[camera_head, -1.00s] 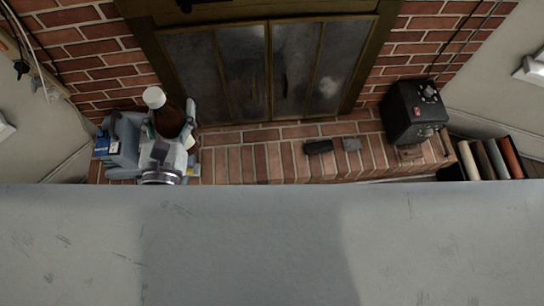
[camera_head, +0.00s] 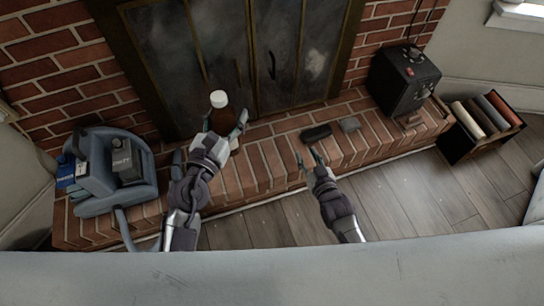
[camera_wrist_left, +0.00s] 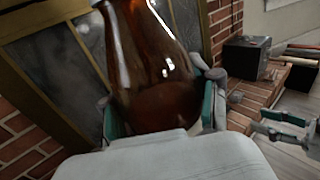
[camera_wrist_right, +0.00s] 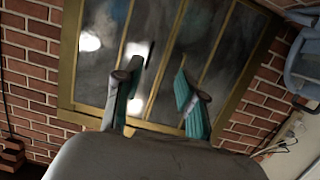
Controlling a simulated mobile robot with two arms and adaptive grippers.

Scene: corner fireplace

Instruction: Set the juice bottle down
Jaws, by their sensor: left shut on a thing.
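The juice bottle (camera_head: 220,116) is brown with a white cap and stands upright at the brick hearth (camera_head: 262,170), in front of the fireplace doors. My left gripper (camera_head: 226,128) is shut on it, with a finger on either side. In the left wrist view the bottle (camera_wrist_left: 152,70) fills the middle between the teal finger pads. Its base is hidden by the gripper, so I cannot tell whether it touches the hearth. My right gripper (camera_head: 308,160) is open and empty, in front of the hearth edge. Its two fingers show apart in the right wrist view (camera_wrist_right: 155,98).
A blue-grey machine (camera_head: 108,170) with a hose stands on the hearth at left. A black box (camera_head: 404,82) stands further right, near a bin of rolls (camera_head: 482,125). Bare brick lies between.

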